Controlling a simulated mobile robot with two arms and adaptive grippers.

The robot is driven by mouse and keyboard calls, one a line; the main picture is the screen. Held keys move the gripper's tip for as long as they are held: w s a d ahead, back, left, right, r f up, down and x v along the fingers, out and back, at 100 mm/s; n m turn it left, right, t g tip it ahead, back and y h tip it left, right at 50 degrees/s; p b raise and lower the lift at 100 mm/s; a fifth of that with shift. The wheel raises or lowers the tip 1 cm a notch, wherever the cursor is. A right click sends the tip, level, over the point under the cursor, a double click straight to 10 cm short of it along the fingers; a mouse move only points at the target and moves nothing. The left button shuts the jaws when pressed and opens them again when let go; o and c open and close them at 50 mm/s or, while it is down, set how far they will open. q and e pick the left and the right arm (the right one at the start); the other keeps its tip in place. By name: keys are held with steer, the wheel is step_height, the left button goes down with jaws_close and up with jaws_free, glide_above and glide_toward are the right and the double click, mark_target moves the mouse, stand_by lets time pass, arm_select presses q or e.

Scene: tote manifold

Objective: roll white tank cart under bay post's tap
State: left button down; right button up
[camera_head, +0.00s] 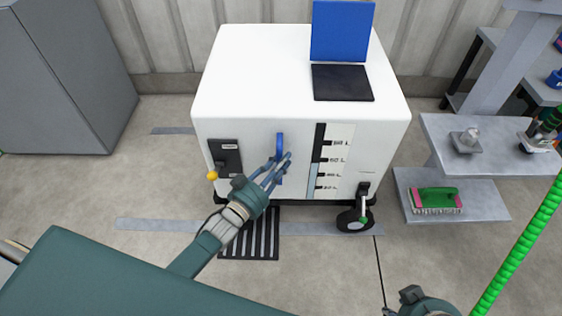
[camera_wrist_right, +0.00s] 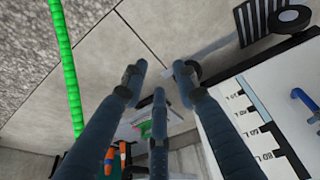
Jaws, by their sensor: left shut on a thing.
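The white tank cart (camera_head: 255,65) stands upright in the middle of the head view, with an open blue lid (camera_head: 342,30) beside a dark square on its top. Its front has a vertical blue handle (camera_head: 280,143) and a level scale (camera_head: 325,165). My left gripper (camera_head: 276,172) is shut on the blue handle, partly covering it. My right gripper is at the bottom right edge of the head view; its three fingers are spread and empty in the right wrist view (camera_wrist_right: 156,82), with the cart (camera_wrist_right: 225,130) at the right. I cannot make out the tap.
A grey post (camera_head: 500,65) rises at the right by grey shelves (camera_head: 460,205) holding a green and pink brush (camera_head: 435,200). A green hose (camera_head: 520,240) slants at far right. A grey cabinet (camera_head: 65,80) stands at left. A floor grate (camera_head: 250,240) lies before the cart.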

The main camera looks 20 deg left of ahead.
arm_select(q)
steer(key=shift+w+d, duration=0.15)
steer(key=shift+d, duration=0.65)
steer(key=c, duration=1.9)
jaws_free()
steer(key=shift+d, duration=0.1)
steer(key=o, duration=0.3)
steer(key=shift+w+d, duration=0.1)
steer(key=shift+o, duration=0.2)
steer(key=v, duration=1.2)
arm_select(e)
steer(key=shift+w+f, duration=0.15)
steer(key=shift+f, duration=0.25)
